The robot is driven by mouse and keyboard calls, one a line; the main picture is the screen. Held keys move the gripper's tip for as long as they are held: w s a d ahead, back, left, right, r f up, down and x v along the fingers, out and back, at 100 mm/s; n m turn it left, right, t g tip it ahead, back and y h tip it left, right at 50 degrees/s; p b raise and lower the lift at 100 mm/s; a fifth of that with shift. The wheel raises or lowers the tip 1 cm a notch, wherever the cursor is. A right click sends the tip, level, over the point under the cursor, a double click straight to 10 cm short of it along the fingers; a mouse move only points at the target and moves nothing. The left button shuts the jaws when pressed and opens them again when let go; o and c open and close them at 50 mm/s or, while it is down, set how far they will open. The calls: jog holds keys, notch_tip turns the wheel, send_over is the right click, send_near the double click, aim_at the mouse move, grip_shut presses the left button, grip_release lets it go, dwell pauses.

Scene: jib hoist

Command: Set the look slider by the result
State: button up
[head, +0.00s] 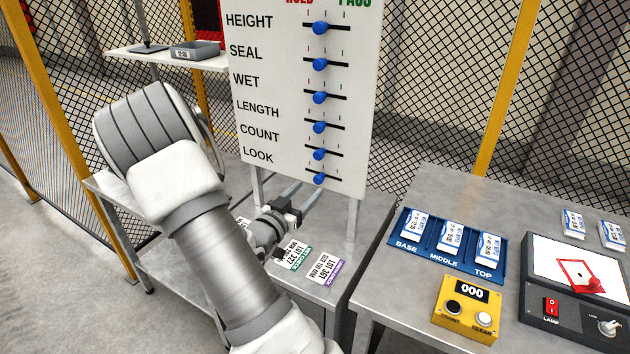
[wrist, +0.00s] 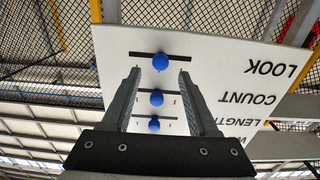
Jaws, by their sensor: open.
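The white slider board (head: 282,100) carries rows marked HEIGHT, SEAL, WET, LENGTH, COUNT and LOOK, with HOLD at left and PASS at right. The look slider (head: 319,178) is the lowest blue knob and sits about mid-slot. In the wrist view, where the lettering is upside down, the look slider (wrist: 160,62) is the top knob. My gripper (head: 312,192) is open and empty just below the look slider. In the wrist view my gripper's fingertips (wrist: 159,71) flank the knob left and right; I cannot tell how deep they reach.
Lot cards (head: 325,267) lie on the bench under the board. At right, a blue rack (head: 405,240) holds labelled packs, beside a yellow counter (head: 455,322) reading 000. A lamp box (head: 540,250) shows a red-outlined piece on its white panel. Mesh fencing stands behind.

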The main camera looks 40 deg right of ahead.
aim_at(316, 180)
jog(key=x, duration=0.5)
grip_shut()
dwell(1.4)
